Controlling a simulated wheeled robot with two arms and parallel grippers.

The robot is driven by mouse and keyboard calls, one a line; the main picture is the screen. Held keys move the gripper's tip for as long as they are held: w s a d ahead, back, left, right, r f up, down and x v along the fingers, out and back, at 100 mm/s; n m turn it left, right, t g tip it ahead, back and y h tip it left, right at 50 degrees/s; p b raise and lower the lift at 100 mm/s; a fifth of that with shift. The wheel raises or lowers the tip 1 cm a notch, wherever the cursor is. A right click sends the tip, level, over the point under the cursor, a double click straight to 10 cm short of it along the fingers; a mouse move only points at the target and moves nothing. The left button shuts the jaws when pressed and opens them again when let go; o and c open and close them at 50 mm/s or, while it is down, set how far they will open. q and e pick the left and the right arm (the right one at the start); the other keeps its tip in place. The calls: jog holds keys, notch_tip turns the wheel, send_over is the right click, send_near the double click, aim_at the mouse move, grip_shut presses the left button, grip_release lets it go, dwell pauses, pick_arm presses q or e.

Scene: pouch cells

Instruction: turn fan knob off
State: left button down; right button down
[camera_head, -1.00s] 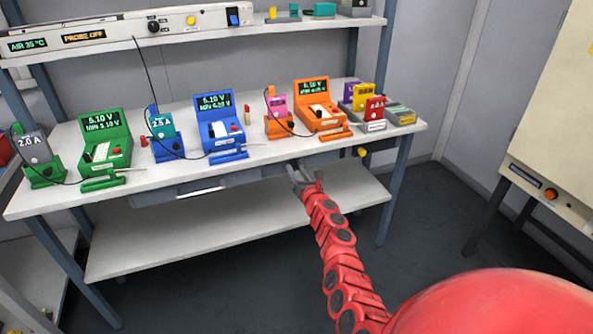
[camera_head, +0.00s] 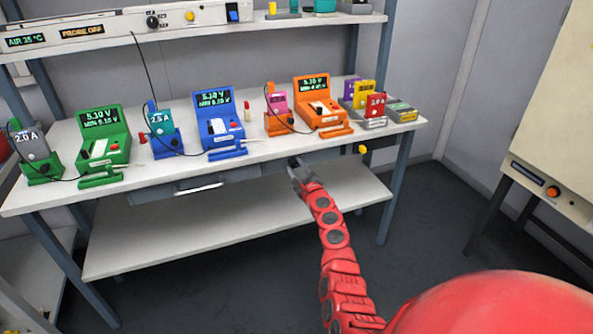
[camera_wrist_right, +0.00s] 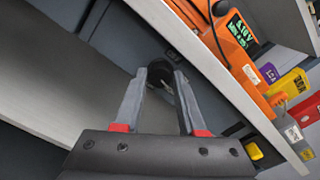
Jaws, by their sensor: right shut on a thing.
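My right gripper (camera_head: 296,168) is at the front of the bench, just under the bench top's front edge. In the right wrist view, its two grey fingers (camera_wrist_right: 160,88) close on a dark round knob (camera_wrist_right: 160,70) on the bench's dark front. The knob's lower part is hidden between the fingertips, and no marking on it is readable. In the head view the gripper covers this knob. My left gripper is not in view.
The bench top (camera_head: 275,150) holds green (camera_head: 105,145), blue (camera_head: 220,118) and orange (camera_head: 318,102) testers. A yellow knob (camera_head: 361,149) sits right of my gripper; a drawer handle (camera_head: 198,189) is left. A lower shelf (camera_head: 190,235) runs beneath. The upper-shelf panel has another black knob (camera_head: 153,22).

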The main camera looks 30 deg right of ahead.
jog(key=n, duration=0.2)
jog(key=n+b, duration=0.2)
jog(key=n, duration=0.1)
jog(key=shift+f+n, duration=0.25)
jog(key=shift+n, duration=0.05)
jog(key=n+b, duration=0.2)
jog(key=n, duration=0.2)
jog(key=shift+b, duration=0.3)
jog(key=n+b, duration=0.4)
jog(key=n, duration=0.1)
jog(key=shift+n, duration=0.4)
jog(key=shift+r+n+b, duration=0.1)
jog(key=shift+n+b, duration=1.65)
jog(key=shift+n, duration=0.35)
jog(key=shift+c, duration=2.4)
grip_release()
jog(key=shift+r, duration=0.1)
